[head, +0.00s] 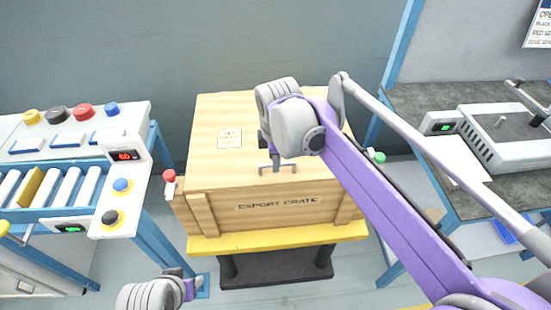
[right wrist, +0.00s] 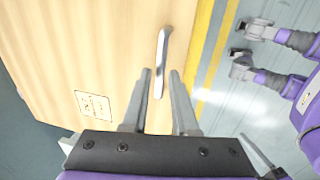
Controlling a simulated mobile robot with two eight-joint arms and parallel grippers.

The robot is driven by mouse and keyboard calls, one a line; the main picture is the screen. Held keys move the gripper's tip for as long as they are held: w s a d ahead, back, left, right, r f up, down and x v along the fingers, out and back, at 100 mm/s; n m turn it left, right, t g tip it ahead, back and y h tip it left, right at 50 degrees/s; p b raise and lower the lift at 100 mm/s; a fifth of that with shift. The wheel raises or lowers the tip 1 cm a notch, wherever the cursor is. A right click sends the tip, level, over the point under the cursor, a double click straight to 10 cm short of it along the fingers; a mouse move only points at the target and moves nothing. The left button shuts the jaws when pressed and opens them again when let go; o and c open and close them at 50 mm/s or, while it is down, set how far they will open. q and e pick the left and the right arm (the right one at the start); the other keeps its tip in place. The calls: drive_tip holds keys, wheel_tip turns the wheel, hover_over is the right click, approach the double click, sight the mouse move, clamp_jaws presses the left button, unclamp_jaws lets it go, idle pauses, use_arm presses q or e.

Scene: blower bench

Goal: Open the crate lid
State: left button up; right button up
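The wooden export crate (head: 290,210) stands on a yellow-edged stand in the middle of the head view. Its flat lid (head: 215,165) lies level and looks shut. A grey bar handle (head: 277,169) sits near the lid's front edge; it also shows in the right wrist view (right wrist: 163,55). My right gripper (right wrist: 160,73) is open above the lid, with the handle's near end in line between its fingertips. I cannot tell if they touch it. My right arm hides part of the lid. My left gripper (head: 189,285) is low in front of the crate, apart from it; its fingers are unclear.
A roller conveyor bench (head: 125,165) with coloured buttons stands at the left. A grey-topped bench (head: 400,98) with a machine (head: 490,135) is at the right. A red button (head: 169,176) and a green one (head: 379,157) flank the crate. A wall stands behind.

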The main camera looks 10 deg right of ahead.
clamp_jaws()
idle(1.1)
